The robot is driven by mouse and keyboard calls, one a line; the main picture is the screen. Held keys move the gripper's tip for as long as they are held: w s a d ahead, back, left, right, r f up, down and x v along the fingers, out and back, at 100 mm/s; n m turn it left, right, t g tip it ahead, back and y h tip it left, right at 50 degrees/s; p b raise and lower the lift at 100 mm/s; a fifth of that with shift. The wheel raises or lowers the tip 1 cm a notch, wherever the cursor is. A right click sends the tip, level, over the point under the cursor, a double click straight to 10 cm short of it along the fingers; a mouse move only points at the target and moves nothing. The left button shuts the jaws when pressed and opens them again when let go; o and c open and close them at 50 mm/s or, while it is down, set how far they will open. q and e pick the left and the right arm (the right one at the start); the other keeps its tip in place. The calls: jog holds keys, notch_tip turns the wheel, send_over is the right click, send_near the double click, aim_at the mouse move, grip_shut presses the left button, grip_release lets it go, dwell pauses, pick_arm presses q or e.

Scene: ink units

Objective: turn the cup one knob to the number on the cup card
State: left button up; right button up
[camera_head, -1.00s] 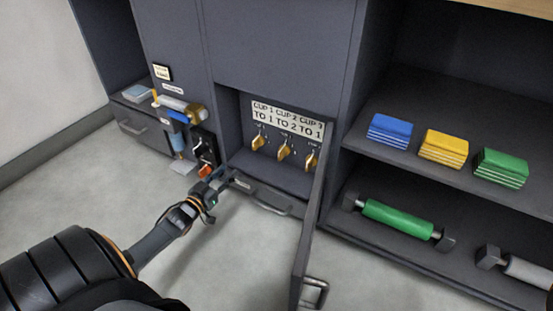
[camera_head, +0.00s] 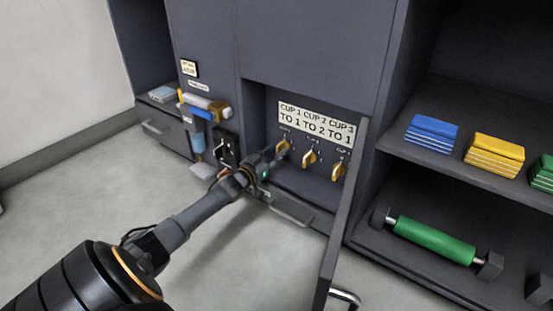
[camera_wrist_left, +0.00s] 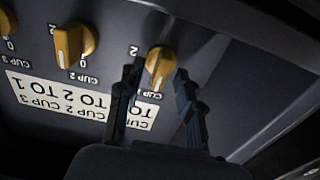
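The cup card (camera_head: 316,124) is on the back wall of the open compartment and reads CUP 1 TO 1, CUP 2 TO 2, CUP 3 TO 1. Below it is a row of yellow knobs: the cup one knob (camera_head: 283,147), the cup two knob (camera_head: 309,157) and the cup three knob (camera_head: 338,171). My left gripper (camera_head: 273,156) reaches into the compartment at the cup one knob. In the left wrist view, upside down, its open fingers (camera_wrist_left: 157,72) stand either side of the cup one knob (camera_wrist_left: 159,61), with small gaps. My right gripper is out of view.
The compartment's open door (camera_head: 343,220) stands to the right of my left arm. Left of the compartment is a dark switch panel (camera_head: 227,148) and a blue-and-white fixture (camera_head: 202,108). Shelves on the right hold colored stacks (camera_head: 432,134) and a green roller (camera_head: 434,241).

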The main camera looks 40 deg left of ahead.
pick_arm(q)
jog(key=shift+w, duration=0.4)
jog(key=shift+c, duration=0.2)
grip_shut()
